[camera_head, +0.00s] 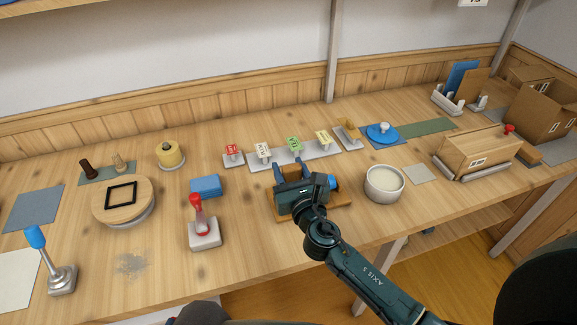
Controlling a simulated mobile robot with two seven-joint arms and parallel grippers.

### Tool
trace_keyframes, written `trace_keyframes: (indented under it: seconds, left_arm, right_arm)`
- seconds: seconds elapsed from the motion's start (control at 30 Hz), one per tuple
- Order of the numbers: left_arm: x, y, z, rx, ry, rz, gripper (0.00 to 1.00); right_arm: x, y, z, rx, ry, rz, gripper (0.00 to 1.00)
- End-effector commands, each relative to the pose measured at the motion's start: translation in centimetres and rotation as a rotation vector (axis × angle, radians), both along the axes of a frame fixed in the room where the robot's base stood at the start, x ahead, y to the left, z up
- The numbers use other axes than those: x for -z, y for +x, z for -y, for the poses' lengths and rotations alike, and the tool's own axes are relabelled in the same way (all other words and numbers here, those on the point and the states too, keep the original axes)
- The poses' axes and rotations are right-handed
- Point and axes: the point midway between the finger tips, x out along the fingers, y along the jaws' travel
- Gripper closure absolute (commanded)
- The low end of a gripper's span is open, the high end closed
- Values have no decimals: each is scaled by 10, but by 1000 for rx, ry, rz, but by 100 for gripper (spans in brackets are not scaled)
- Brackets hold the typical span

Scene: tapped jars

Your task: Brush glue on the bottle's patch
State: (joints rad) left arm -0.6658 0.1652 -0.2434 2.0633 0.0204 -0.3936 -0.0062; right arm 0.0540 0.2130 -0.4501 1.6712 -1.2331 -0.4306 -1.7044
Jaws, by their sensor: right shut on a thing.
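My right gripper (288,165) is over a low wooden stand (342,201) near the table's middle front. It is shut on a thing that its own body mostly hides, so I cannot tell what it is. A small blue piece (333,183) shows at the gripper's right side; I cannot tell whether it belongs to a bottle or a brush. A pale round bowl (384,192) with whitish contents, perhaps the glue, stands just right of the stand. No patch on a bottle can be made out. My left gripper is not in view.
A red-handled stamp (203,232) and a blue block (205,186) stand left of the gripper. Small signs on a pale rack (308,154) are behind it. A wooden box (470,152) stands right of the bowl. The front left tabletop is partly clear.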

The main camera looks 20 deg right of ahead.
Motion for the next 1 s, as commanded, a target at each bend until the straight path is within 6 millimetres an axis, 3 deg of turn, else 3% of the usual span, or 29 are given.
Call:
trace_keyframes:
  seconds: [0.17, 0.77, 1.0]
  left_arm:
    - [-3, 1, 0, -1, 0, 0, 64]
    - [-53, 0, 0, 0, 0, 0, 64]
    - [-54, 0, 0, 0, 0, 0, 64]
  right_arm:
    - [-2, 0, 0, 0, 0, -1, 85]
    - [-52, 0, 0, 0, 0, 1, 85]
    - [-67, 1, 0, 0, 1, 3, 85]
